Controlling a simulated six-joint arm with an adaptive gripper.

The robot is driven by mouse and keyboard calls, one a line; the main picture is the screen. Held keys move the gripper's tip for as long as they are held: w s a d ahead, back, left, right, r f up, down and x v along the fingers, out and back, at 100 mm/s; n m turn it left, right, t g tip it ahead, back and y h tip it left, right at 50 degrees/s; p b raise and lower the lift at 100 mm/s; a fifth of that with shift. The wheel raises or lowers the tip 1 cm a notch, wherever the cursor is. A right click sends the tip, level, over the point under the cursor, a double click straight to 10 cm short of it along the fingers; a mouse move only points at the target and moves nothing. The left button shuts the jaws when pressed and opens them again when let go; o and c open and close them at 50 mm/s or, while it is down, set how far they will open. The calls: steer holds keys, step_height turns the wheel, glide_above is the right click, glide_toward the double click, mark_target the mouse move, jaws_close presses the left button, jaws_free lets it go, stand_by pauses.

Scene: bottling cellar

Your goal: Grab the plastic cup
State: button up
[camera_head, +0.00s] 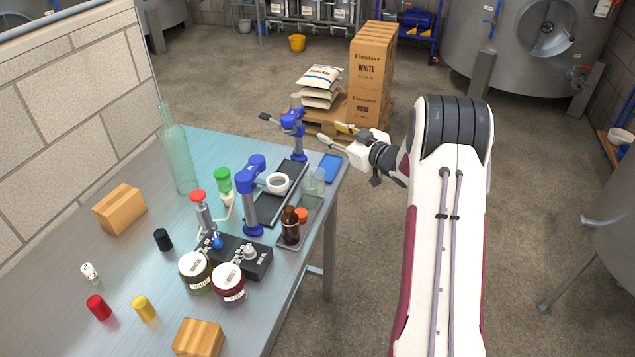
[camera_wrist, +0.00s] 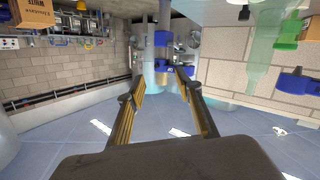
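A clear, see-through cup (camera_head: 312,187), which looks like the plastic cup, stands near the right edge of the metal table, right of a white cup (camera_head: 277,184). I cannot pick it out surely in the wrist view. My gripper (camera_head: 333,132) is past the table's far right corner, above and to the right of the clear cup, apart from it. In the wrist view my gripper (camera_wrist: 158,82) has its two yellow-padded fingers spread, with nothing held between them.
Blue stands (camera_head: 251,200) rise beside the white cup. A brown bottle (camera_head: 289,226), two jars (camera_head: 228,283) and a tall green bottle (camera_head: 177,155) crowd the table. Boxes (camera_head: 371,70) on a pallet stand behind my gripper. Floor right of the table is clear.

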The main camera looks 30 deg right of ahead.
mark_target(324, 181)
steer(key=s+f+y, duration=0.1)
steer(key=s+f, duration=0.1)
steer(key=f, duration=0.3)
steer(key=s+a+f+y, duration=0.1)
steer(key=s+f+y, duration=0.1)
steer(key=f, duration=0.3)
steer(key=s+f+y, duration=0.2)
steer(key=f, duration=0.3)
steer(key=shift+s+a, duration=0.3)
steer(key=shift+a, duration=0.1)
steer(key=shift+x, duration=1.25)
steer(key=shift+w+r, duration=0.1)
steer(key=shift+r, duration=0.05)
steer(key=shift+w+a+r, duration=0.25)
steer(key=shift+w+a, duration=0.2)
steer(key=shift+w, duration=0.3)
steer(key=shift+w+a+r, duration=0.25)
steer(key=shift+w+a, duration=0.2)
steer(key=shift+w, duration=0.35)
steer(key=shift+x, duration=0.75)
